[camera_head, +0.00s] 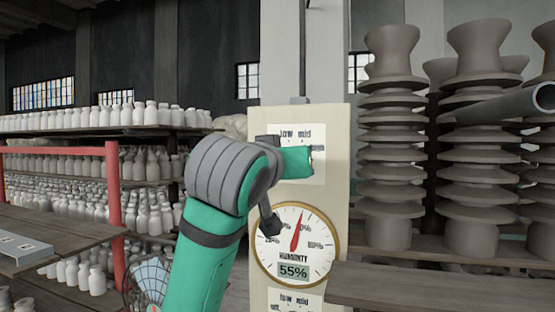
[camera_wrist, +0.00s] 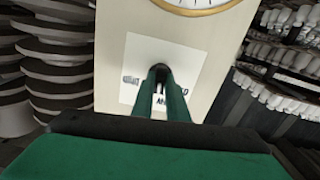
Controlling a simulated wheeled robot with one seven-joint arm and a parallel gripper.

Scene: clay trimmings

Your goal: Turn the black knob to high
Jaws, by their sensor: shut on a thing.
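The black knob (camera_wrist: 157,67) shows as a dark rounded shape on a white label (camera_wrist: 134,55) in the wrist view. My gripper (camera_wrist: 160,74) has its two green fingers close together, shut on the knob. The knob's pointer and its setting cannot be made out. In the head view, my arm's green end (camera_head: 295,162) covers much of the upper label (camera_head: 303,134), which reads "low" and "mid". The knob is hidden there behind my arm.
A round humidity dial (camera_head: 322,258) reading 55% sits below on the cream panel (camera_head: 337,180), partly covered by my arm. A second low/mid label (camera_head: 294,299) is at the bottom edge. Stacked clay pieces (camera_head: 390,150) stand right, shelves of white bottles (camera_head: 70,163) left.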

